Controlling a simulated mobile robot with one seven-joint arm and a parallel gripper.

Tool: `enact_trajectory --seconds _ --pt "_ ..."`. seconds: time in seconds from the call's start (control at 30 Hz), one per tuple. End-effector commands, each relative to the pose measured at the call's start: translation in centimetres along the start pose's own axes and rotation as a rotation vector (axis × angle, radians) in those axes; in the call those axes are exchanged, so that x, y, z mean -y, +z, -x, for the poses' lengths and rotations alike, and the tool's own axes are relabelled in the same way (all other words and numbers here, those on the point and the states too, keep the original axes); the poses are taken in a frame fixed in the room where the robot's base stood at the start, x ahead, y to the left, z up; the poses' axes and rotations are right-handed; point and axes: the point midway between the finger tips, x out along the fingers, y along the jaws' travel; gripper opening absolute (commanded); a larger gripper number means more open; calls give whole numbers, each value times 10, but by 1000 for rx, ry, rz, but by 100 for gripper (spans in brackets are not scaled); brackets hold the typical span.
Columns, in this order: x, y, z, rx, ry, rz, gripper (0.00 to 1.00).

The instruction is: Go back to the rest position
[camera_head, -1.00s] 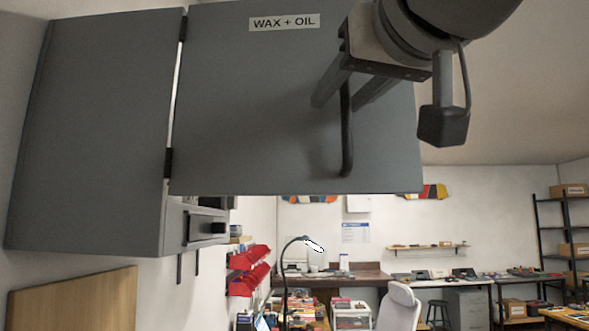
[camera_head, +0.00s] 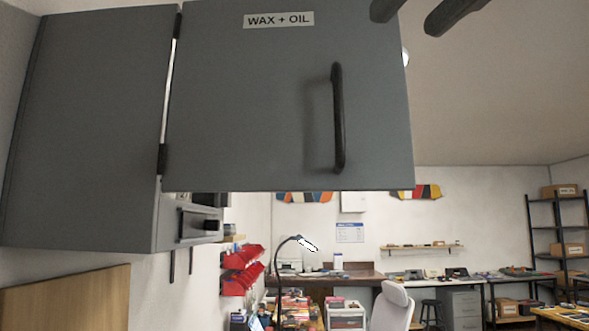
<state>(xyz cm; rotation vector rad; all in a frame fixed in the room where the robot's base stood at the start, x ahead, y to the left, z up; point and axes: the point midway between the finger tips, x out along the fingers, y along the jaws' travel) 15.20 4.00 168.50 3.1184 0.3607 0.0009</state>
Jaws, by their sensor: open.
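My gripper (camera_head: 412,18) shows only as two dark fingertips at the top edge, right of centre. The fingers are apart with nothing between them; the rest of the gripper and the arm are out of frame. The fingers are clear of the black handle (camera_head: 338,118) on the grey cabinet door (camera_head: 250,110). The door carries a "WAX + OIL" label (camera_head: 279,20) and stands swung out from the grey cabinet (camera_head: 85,130) on the left, with a narrow gap along the hinges.
A wooden board (camera_head: 65,297) is at lower left. Red bins (camera_head: 241,270) hang on the wall below the cabinet. A desk lamp (camera_head: 290,245), a white chair (camera_head: 392,306), benches and a black shelf rack (camera_head: 560,235) stand farther back. The space right of the door is open.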

Motion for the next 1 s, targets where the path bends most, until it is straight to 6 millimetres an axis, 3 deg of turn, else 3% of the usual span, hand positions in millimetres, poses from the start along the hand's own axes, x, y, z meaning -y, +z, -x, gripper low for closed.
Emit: enact_trajectory --seconds 0.2,0.77,0.87,1.0 --pt "0 0 20 -1 0 0 45" --pt "0 0 20 1 1 -1 45" --pt "-3 8 12 24 5 -8 45" --pt "-15 48 -25 130 25 -38 45"
